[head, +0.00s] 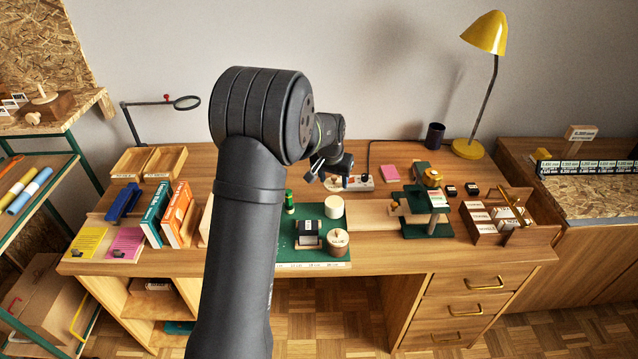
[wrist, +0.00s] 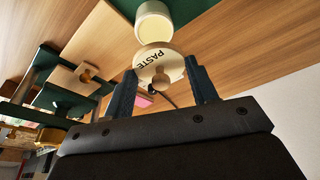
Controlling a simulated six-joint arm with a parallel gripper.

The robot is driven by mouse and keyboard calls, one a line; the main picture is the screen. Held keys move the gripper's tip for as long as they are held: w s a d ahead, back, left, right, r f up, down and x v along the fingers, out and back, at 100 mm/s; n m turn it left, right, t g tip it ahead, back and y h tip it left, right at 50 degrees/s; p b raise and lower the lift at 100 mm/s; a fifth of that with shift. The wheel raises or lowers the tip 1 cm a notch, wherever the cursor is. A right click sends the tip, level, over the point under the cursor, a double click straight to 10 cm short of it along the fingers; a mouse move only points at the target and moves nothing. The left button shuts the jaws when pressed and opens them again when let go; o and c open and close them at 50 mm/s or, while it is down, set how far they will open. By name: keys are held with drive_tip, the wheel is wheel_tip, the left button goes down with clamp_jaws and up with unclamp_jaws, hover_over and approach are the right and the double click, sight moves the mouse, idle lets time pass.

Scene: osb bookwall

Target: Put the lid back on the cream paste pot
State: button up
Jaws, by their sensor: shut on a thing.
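The cream paste pot (head: 334,207) stands upright at the back right of the green mat (head: 310,225). It also shows at the top of the wrist view (wrist: 153,24). A round pale wooden lid (wrist: 157,62) marked PASTE, with a small knob, is between my fingertips in the wrist view. My gripper (wrist: 161,70) is shut on this lid. In the head view my gripper (head: 335,174) is behind the pot, and the lid shows only as a small pale patch. The lid is apart from the pot. The pot's inside cannot be made out.
A round lettered container (head: 337,240) and a dark block with a pale top (head: 308,232) stand on the mat in front of the pot. A power strip (head: 357,183) lies by my gripper.

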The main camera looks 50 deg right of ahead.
sight(335, 201)
drive_tip(key=shift+s+d+f, duration=0.1)
drive_tip(key=shift+d+f, duration=0.1)
drive_tip(key=shift+f, duration=2.95)
drive_tip(key=shift+f, duration=0.2)
drive_tip(key=o, duration=1.5)
drive_tip(key=shift+r, duration=0.15)
drive_tip(key=shift+r, duration=3.4)
